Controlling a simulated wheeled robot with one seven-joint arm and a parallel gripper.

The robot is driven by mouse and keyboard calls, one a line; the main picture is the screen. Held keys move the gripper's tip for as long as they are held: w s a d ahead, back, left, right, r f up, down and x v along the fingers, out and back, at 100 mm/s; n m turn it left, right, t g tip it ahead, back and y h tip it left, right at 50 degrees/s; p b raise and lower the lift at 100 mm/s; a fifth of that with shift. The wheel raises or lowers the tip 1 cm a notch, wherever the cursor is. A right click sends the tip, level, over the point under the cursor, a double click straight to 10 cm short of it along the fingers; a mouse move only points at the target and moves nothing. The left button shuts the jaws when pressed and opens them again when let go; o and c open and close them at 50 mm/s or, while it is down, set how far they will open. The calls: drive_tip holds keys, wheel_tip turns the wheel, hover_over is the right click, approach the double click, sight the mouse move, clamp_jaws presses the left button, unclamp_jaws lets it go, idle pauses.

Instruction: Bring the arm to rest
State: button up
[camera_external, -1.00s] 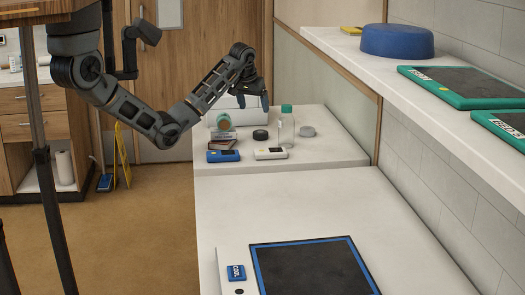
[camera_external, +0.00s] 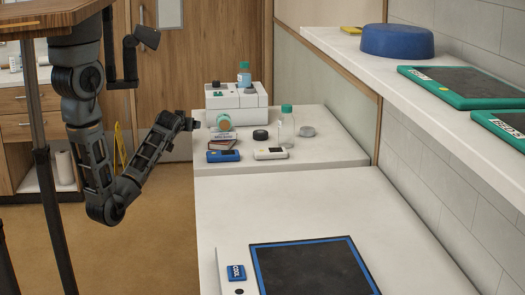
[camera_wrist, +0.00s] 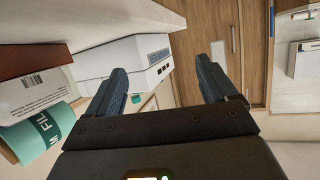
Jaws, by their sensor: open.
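My gripper (camera_external: 194,123) is at the left edge of the back counter, level with the small items there. My arm hangs from its mount and bends up at the elbow, left of the counter. In the wrist view my gripper (camera_wrist: 165,84) has its two blue-grey fingers wide apart with nothing between them. The white machine (camera_wrist: 125,58) shows beyond the left finger, and the wooden door (camera_wrist: 205,35) beyond the gap.
A blue-framed pad (camera_external: 310,268) lies on the front counter.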

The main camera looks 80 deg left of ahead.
drive_tip(key=s+d+f+b, duration=0.1)
drive_tip(key=s+d+f, duration=0.45)
drive_tip(key=s, duration=0.25)
drive_tip(key=s+d+f, duration=0.5)
drive_tip(key=s+f, duration=0.2)
drive_tip(key=s, duration=0.2)
drive_tip(key=w+d+r+m+t+h+p, duration=0.1)
drive_tip(key=w+d+m+t+h, duration=0.25)
drive_tip(key=d, duration=0.65)
drive_tip(key=w+d+r+m+t+h+p, duration=0.15)
drive_tip(key=w+d+m+t, duration=0.25)
drive_tip(key=d, duration=0.7)
drive_tip(key=s+d+r+m+t+h, duration=0.1)
drive_tip(key=s+d+r+m+h, duration=0.1)
drive_tip(key=d, duration=0.6)
drive_tip(key=s+d+r+m+t+h+p, duration=0.1)
drive_tip(key=s+d+r+m+t+h, duration=0.1)
drive_tip(key=d+r+h, duration=0.4)
drive_tip(key=shift+s+d+r+m, duration=0.35)
drive_tip(key=shift+s+d+m, duration=0.55)
drive_tip(key=shift+m, duration=0.35)
drive_tip(key=shift+w+d+t, duration=0.1)
drive_tip(key=shift+t, duration=0.15)
